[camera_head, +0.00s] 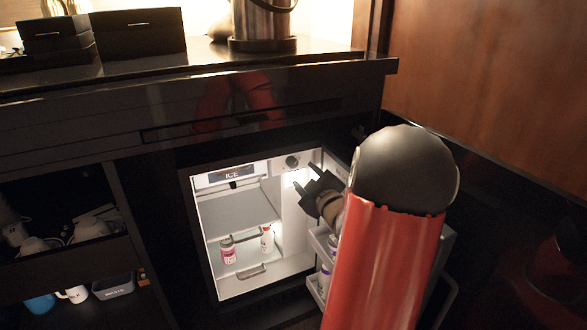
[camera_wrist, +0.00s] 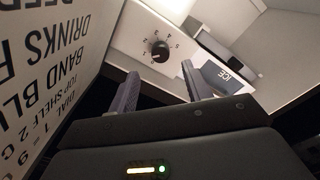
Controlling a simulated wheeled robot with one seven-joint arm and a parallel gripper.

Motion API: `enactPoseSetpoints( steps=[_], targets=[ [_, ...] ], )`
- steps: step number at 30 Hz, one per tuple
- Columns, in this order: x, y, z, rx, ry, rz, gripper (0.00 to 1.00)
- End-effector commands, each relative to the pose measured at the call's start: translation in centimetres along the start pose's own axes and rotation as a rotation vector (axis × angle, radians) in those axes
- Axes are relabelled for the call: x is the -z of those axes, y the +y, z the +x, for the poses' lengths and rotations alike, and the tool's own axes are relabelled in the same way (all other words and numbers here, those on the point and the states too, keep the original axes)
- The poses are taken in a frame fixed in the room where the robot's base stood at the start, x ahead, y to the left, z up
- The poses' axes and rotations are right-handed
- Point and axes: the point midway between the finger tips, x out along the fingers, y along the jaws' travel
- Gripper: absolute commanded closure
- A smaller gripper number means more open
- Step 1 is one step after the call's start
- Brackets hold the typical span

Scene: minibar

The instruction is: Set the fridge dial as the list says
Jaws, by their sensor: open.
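The fridge dial (camera_head: 292,161) is a small black round knob on the upper inside wall of the open fridge. My gripper (camera_head: 304,175) is open and empty, inside the fridge opening, just below and right of the dial. In the wrist view its two fingers (camera_wrist: 160,72) point toward the dial, apart from it. A white list (camera_wrist: 45,70) with large black print stands at the left, tilted and cut off; "DRINKS", "BAND BL" and "TOP SHELF 2" are partly legible.
An ICE compartment (camera_head: 231,175) is beside the dial. Bottles (camera_head: 228,250) stand on the shelf below. The open fridge door, with a door rack (camera_head: 318,240), is at the right, close to my arm. The dark counter (camera_head: 200,62) overhangs the fridge.

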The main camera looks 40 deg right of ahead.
Motion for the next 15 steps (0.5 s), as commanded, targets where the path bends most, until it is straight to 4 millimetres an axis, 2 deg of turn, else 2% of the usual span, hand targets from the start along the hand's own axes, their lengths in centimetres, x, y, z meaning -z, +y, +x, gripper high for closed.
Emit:
enactPoseSetpoints(
  steps=[9,15],
  targets=[
    [0.1,-0.1,5.0,0.001,-0.001,0.002,0.51],
    [0.1,-0.1,6.5,0.001,-0.001,0.002,0.51]
  ],
)
